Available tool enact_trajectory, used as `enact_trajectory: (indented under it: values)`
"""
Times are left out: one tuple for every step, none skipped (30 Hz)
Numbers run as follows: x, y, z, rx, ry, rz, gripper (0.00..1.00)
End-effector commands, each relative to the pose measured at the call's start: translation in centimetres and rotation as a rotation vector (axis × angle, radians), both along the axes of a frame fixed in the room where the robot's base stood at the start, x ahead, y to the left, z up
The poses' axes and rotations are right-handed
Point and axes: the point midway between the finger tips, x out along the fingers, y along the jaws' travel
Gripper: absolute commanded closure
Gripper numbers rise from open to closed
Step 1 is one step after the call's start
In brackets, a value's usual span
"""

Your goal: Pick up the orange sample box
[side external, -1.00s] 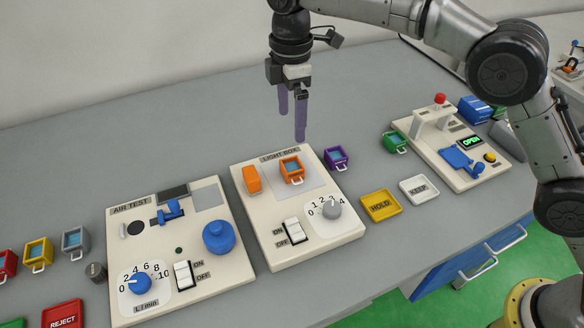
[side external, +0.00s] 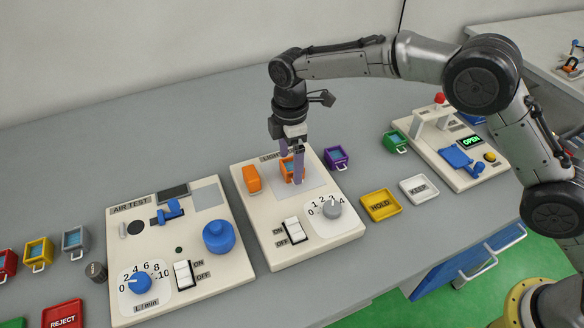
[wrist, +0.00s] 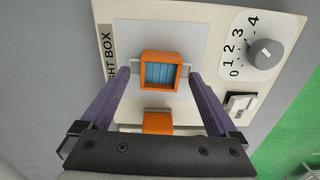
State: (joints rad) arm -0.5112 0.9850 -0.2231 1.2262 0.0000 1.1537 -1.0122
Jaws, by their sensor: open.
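The orange sample box (side external: 287,172) sits on the pale square panel of the light box. It has an open top with blue contents, and white handles at its sides show in the wrist view (wrist: 160,71). My gripper (side external: 292,168) is open and low over the light box, with its purple fingers at the box and partly hiding it in the side view. In the wrist view my gripper (wrist: 160,80) has one finger to each side of the box, with gaps between. A separate orange block (side external: 252,179) stands left of the panel.
The light box unit (side external: 268,239) has a dial (side external: 332,208) and a rocker switch (side external: 293,230). A purple box (side external: 336,157) and a yellow HOLD tray (side external: 380,206) stand to its right. The air test unit (side external: 140,228) is on the left.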

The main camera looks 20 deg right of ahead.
Motion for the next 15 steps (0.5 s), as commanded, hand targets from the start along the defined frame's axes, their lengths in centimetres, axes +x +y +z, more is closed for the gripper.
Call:
enact_trajectory:
  values:
    - [0.0,0.0,-0.17,0.0,0.0,0.0,0.05]
    - [0.0,0.0,-0.22,0.0,0.0,0.0,0.05]
    - [0.0,0.0,-0.25,0.0,-0.001,0.0,0.05]
    - [0.0,0.0,-0.24,0.0,-0.001,0.0,0.05]
    - [0.0,0.0,-0.24,0.0,-0.001,0.0,0.05]
    - [0.0,0.0,-0.23,0.0,-0.001,0.0,0.05]
    - [0.0,0.0,-0.23,0.0,-0.001,0.0,0.05]
    - [0.0,0.0,-0.23,0.0,-0.001,0.0,0.07]
    - [0.0,0.0,-0.23,0.0,0.0,0.0,0.14]
    - [0.0,0.0,-0.22,0.0,0.0,0.0,0.19]
    - [0.0,0.0,-0.22,0.0,0.0,0.0,0.25]
    - [0.0,0.0,-0.22,0.0,0.0,0.0,0.32]
    - [0.0,0.0,-0.22,0.0,0.0,0.0,0.37]
    - [0.0,0.0,-0.21,0.0,0.0,0.0,0.43]
    - [0.0,0.0,-0.21,0.0,0.0,0.0,0.5]
